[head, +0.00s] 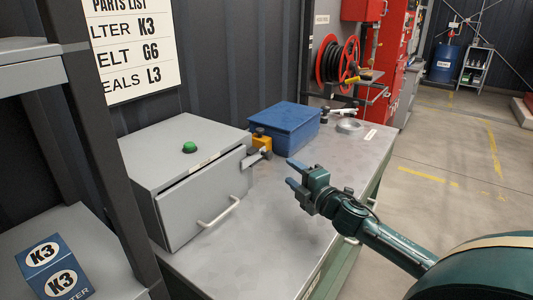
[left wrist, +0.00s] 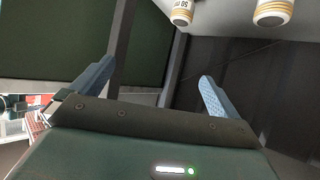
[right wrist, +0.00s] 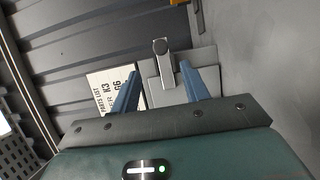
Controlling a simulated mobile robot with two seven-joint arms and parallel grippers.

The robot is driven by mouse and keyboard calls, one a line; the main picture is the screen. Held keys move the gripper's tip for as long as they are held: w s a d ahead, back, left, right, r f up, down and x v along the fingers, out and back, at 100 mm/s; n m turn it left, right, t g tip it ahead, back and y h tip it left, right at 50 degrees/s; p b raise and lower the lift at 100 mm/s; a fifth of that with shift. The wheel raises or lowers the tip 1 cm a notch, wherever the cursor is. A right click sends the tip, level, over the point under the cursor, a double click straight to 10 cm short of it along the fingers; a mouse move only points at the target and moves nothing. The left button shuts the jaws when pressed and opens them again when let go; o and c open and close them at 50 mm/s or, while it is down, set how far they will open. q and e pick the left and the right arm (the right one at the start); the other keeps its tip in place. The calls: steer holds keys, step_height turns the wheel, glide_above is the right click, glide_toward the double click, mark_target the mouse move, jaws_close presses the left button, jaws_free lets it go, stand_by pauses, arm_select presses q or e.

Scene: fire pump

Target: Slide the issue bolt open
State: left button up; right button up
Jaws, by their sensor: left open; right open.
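The issue bolt (head: 257,156) is a small pale metal bar at the right front edge of the grey cabinet (head: 187,165), by an orange block (head: 261,141). In the right wrist view, the bolt (right wrist: 161,50) appears as a light grey bar with a rounded end, lined up between and beyond my fingers. My right gripper (head: 296,174) is open and empty, to the right of the bolt and apart from it in the head view. My left gripper (left wrist: 158,70) is open and empty in its wrist view, away from the cabinet, and does not show in the head view.
The cabinet has a green button (head: 189,147) on top and a front handle (head: 218,213). A blue box (head: 285,127) stands behind on the grey bench (head: 240,255). A blue K3 box (head: 55,268) sits on the left shelf. The bench front is clear.

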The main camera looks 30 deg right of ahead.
mark_target(271, 156)
steer(key=w+p, duration=0.1)
steer(key=w, duration=1)
steer(key=shift+w, duration=0.4)
jaws_close()
